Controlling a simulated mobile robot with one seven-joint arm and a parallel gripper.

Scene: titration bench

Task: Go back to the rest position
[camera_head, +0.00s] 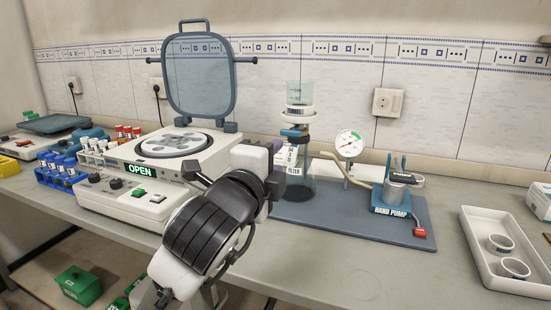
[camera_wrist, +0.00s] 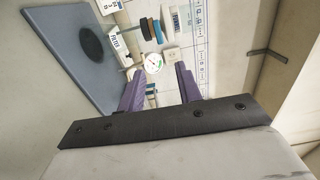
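My gripper shows in the wrist view (camera_wrist: 159,82) as two purple fingers standing well apart. Nothing is held between them; the round gauge and the wall show past the tips. In the head view my black and white arm reaches over the front edge of the bench. The fingers there are mostly hidden behind the wrist, with a bit of purple showing just left of the filter flask (camera_head: 299,188). I cannot tell whether they touch the flask.
A centrifuge (camera_head: 150,203) with its lid raised and an "OPEN" display stands left of my arm. A blue mat (camera_head: 330,212) carries the flask, gauge (camera_head: 349,144) and hand pump (camera_head: 393,195). A white tray (camera_head: 481,246) with cups lies right. Bare bench lies between mat and tray.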

